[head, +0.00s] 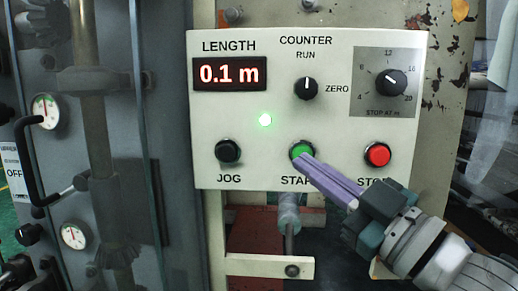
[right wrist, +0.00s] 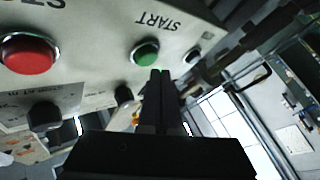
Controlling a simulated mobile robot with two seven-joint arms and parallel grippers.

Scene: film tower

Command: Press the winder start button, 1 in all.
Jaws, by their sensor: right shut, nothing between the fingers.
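The green START button (head: 301,149) sits at the lower middle of the pale control panel (head: 230,118). My right gripper (head: 308,160) is shut and empty, reaching in from the lower right with its fingertips at the button's lower right edge. The fingers hide part of the button and of the START label. In the right wrist view the green button (right wrist: 146,52) shows just past the tips of my right gripper (right wrist: 160,74); I cannot tell whether they touch. The length display (head: 231,74) reads 0.1 m, and a green lamp (head: 265,120) is lit. My left gripper is not in view.
The red STOP button (head: 377,154) is right of START, above my gripper. The black JOG button (head: 228,151) is to the left. The counter knob (head: 306,88) and the stop-at dial (head: 390,83) are above. Gauges and a black handle (head: 32,160) stand at far left.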

